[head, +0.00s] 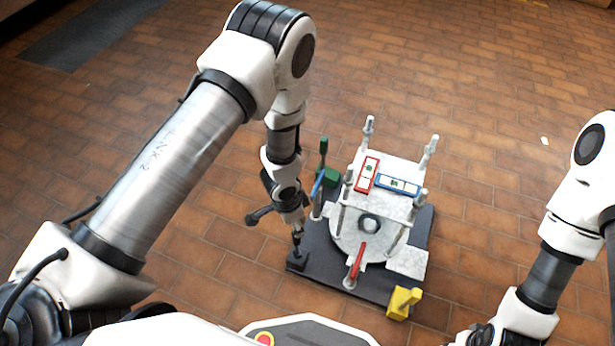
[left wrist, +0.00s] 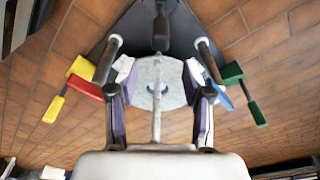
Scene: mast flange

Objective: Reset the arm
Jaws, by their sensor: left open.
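The mast flange fixture stands on a dark base plate (head: 310,262) on the floor. It has a pale round flange (head: 345,243), upright posts, and a pale upper plate (head: 400,165) bearing a red-framed level (head: 367,174) and a blue-framed level (head: 398,184). My left gripper (head: 297,236) points down by the base's left side. In the left wrist view my left gripper's fingers (left wrist: 160,100) are spread apart, with a pale upright rod and pale disc (left wrist: 172,88) seen between them. I cannot tell whether they touch. My right arm is at the right; its fingertips are out of frame.
A red handle (head: 357,262) and yellow block (head: 404,302) are at the fixture's front. A blue handle (head: 317,187) and green clamp (head: 326,177) are at its left, close to my left gripper. The brick-tiled floor (head: 480,120) around is mostly clear.

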